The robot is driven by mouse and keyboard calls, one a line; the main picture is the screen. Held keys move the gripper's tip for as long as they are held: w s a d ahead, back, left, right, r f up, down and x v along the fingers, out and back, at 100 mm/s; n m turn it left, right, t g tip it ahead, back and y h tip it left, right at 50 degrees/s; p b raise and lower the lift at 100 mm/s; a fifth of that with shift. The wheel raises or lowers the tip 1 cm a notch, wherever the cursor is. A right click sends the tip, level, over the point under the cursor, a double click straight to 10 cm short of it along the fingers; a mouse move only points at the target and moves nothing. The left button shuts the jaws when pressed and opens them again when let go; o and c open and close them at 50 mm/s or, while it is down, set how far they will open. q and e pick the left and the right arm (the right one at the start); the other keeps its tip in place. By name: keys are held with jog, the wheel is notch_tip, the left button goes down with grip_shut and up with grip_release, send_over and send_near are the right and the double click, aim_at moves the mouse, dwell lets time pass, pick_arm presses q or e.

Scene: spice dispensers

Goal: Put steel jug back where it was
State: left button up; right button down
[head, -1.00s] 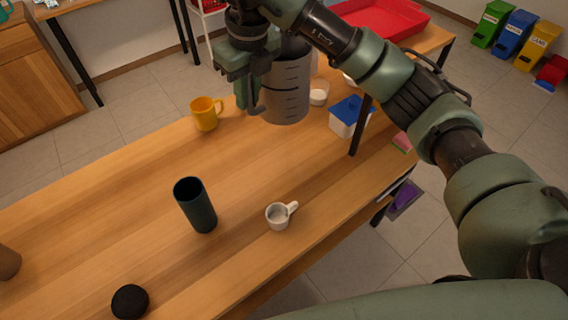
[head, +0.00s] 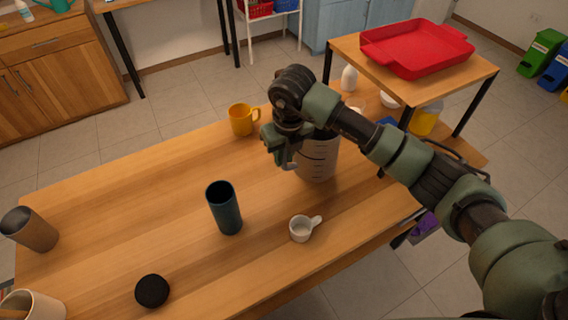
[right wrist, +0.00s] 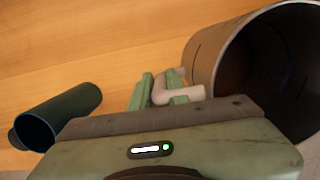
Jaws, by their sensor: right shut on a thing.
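The steel jug (head: 319,158) is a grey cylinder with dark measuring marks, upright in the head view over the middle right of the wooden table. I cannot tell whether its base touches the tabletop. My right gripper (head: 284,160) is at its left side, shut on its handle. In the right wrist view the jug (right wrist: 225,60) is at the upper right with its dark open mouth showing. There its pale handle (right wrist: 180,95) sits between the fingers of my right gripper (right wrist: 162,90). My left gripper is not in view.
On the table (head: 150,195) stand a yellow mug (head: 241,120), a dark teal cup (head: 224,208), a small white cup (head: 301,229), a black round object (head: 152,290) and a brown cup (head: 30,229). A raised shelf with a red tray (head: 415,48) is at the back right.

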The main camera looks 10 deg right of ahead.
aim_at(284, 167)
notch_tip(284, 167, down, 4)
jog(key=shift+r+p, duration=0.15)
jog(key=shift+p, duration=0.25)
jog(key=shift+f, duration=0.35)
jog(key=c, duration=1.8)
grip_release()
jog(key=shift+f, duration=0.2)
jog(key=o, duration=0.4)
jog(key=shift+o, duration=0.2)
jog(key=shift+r, duration=0.15)
notch_tip(284, 167, up, 12)
jog(key=s+b, duration=0.2)
jog(key=b, duration=0.1)
jog(key=shift+d, duration=0.3)
